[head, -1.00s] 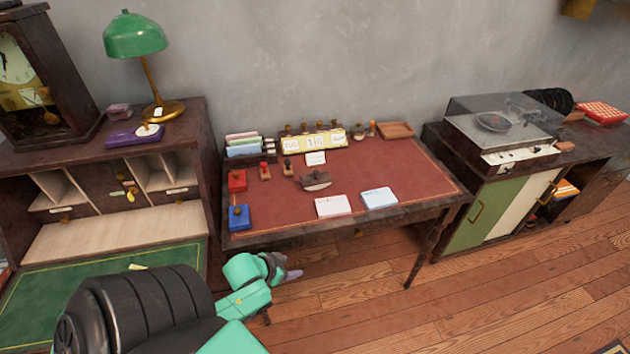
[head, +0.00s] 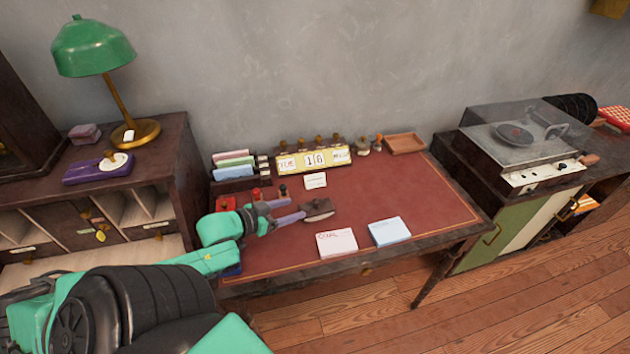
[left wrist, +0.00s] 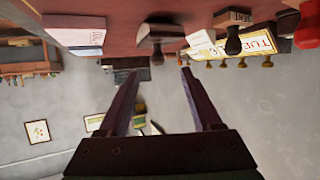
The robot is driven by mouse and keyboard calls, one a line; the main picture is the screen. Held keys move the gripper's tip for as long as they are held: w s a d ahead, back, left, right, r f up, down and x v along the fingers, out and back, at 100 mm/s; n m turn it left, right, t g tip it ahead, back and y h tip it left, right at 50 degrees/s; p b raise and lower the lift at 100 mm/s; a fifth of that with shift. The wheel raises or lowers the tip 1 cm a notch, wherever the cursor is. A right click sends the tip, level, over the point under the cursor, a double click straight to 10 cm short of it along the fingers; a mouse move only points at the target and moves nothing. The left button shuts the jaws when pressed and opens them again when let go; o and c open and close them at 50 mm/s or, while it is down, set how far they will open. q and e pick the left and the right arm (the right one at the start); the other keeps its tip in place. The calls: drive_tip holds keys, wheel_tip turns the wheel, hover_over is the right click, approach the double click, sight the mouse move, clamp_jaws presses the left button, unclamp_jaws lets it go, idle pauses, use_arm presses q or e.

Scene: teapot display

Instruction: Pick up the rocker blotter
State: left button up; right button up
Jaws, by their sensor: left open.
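The rocker blotter (head: 318,207) is a small dark brown wooden block with a knob handle and a pale lower edge. It stands on the red leather top of the desk (head: 420,200). In the left wrist view the rocker blotter (left wrist: 160,33) shows upside down, just beyond the fingertips and roughly in line with the gap between them. My left gripper (head: 297,207) is open, its purple fingers reaching over the desk from the left toward the blotter. The gap (left wrist: 165,72) between its fingers is empty. My right gripper is not in view.
The calendar (head: 314,160) and a small card (head: 316,181) stand behind. White (head: 337,243) and blue (head: 390,232) pads lie in front. The desk's right side is clear.

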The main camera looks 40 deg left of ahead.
sight(314, 203)
use_arm(q)
drive_tip(key=w, duration=0.1)
drive_tip(key=w+d+f+b, duration=0.1)
drive_tip(key=w, duration=0.2)
drive_tip(key=shift+w+d+f, duration=0.15)
drive_tip(key=shift+d, duration=0.25)
drive_tip(key=x, duration=0.3)
drive_tip(key=shift+w+a+f+b, duration=0.25)
drive_tip(key=shift+w+b, duration=0.05)
drive_tip(key=shift+b, duration=0.1)
drive_tip(key=shift+w, duration=0.4)
drive_tip(key=x, duration=0.3)
drive_tip(key=shift+w+b, duration=0.3)
drive_tip(key=shift+b, duration=0.05)
drive_tip(key=shift+w+f, duration=0.15)
drive_tip(key=shift+w, duration=0.1)
drive_tip(key=shift+s, duration=0.1)
drive_tip(key=c, duration=0.9)
clamp_jaws()
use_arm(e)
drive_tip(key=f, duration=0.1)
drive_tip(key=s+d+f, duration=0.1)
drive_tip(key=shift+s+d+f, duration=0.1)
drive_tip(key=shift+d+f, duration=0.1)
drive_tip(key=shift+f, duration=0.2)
